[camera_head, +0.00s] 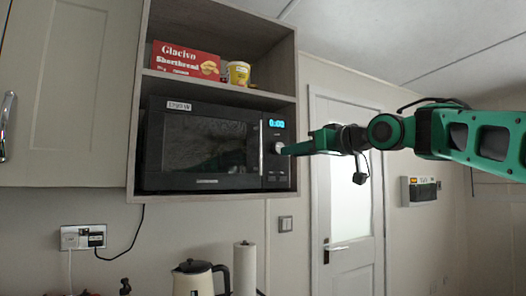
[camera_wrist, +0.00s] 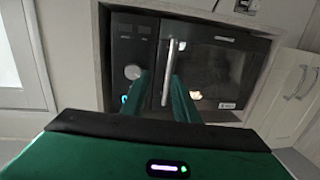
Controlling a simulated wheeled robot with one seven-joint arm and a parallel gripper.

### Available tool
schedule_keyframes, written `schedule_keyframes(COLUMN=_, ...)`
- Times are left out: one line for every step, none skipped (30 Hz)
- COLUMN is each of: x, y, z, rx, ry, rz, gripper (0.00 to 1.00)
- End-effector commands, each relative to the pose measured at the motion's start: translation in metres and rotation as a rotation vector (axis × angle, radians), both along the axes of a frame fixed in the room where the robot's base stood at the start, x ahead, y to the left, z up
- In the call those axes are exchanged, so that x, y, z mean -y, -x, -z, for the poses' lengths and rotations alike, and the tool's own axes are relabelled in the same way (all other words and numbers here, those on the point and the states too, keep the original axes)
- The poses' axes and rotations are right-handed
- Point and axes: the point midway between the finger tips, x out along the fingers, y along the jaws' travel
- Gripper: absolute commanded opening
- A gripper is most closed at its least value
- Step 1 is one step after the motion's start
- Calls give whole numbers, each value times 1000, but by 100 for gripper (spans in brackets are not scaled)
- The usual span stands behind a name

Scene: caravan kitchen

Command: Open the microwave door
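The black microwave (camera_head: 205,148) sits in a wall cabinet niche, its door (camera_head: 200,146) shut flush with the front. Its upright silver handle (camera_wrist: 169,72) shows in the wrist view, where the picture is turned over. My gripper (camera_head: 285,149) is at the right part of the microwave front, by the knob and handle. In the wrist view the two green fingers of my gripper (camera_wrist: 160,92) are apart, with the handle between them in the picture. I cannot tell whether either finger touches it. The round knob (camera_wrist: 132,72) is beside the left finger.
A red shortbread box (camera_head: 185,60) and a yellow-and-white tub (camera_head: 238,73) stand on the shelf above. A kettle (camera_head: 200,280) and a paper roll (camera_head: 244,268) stand below. A cabinet door (camera_head: 75,90) is at left; a white room door (camera_head: 350,200) is behind my arm.

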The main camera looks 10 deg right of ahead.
Motion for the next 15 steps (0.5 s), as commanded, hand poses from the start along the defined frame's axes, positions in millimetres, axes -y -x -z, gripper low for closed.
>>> schedule_keyframes(x=-8, y=1, z=-13, rx=30, ry=-1, rz=-25, gripper=27)
schedule_keyframes(x=-12, y=2, z=-18, rx=43, ry=-4, rz=-36, gripper=27)
schedule_keyframes(x=-15, y=2, z=-23, rx=55, ry=-5, rz=-45, gripper=27)
schedule_keyframes(x=-17, y=2, z=-25, rx=61, ry=-5, rz=-51, gripper=27)
schedule_keyframes(x=-19, y=1, z=-26, rx=63, ry=-5, rz=-54, gripper=27)
schedule_keyframes(x=-21, y=-1, z=-26, rx=64, ry=-6, rz=-55, gripper=27)
schedule_keyframes(x=-22, y=-3, z=-26, rx=64, ry=-6, rz=-55, gripper=27)
schedule_keyframes(x=-23, y=-6, z=-26, rx=63, ry=-5, rz=-55, gripper=27)
schedule_keyframes(x=-26, y=-11, z=-26, rx=63, ry=-5, rz=-55, gripper=27)
schedule_keyframes(x=-28, y=-15, z=-26, rx=62, ry=-5, rz=-55, gripper=27)
schedule_keyframes(x=-30, y=-19, z=-25, rx=62, ry=-6, rz=-54, gripper=27)
schedule_keyframes(x=-34, y=-25, z=-25, rx=62, ry=-6, rz=-55, gripper=27)
schedule_keyframes(x=-37, y=-30, z=-25, rx=61, ry=-5, rz=-55, gripper=27)
schedule_keyframes(x=-39, y=-35, z=-25, rx=61, ry=-5, rz=-54, gripper=27)
schedule_keyframes(x=-43, y=-41, z=-25, rx=61, ry=-5, rz=-54, gripper=27)
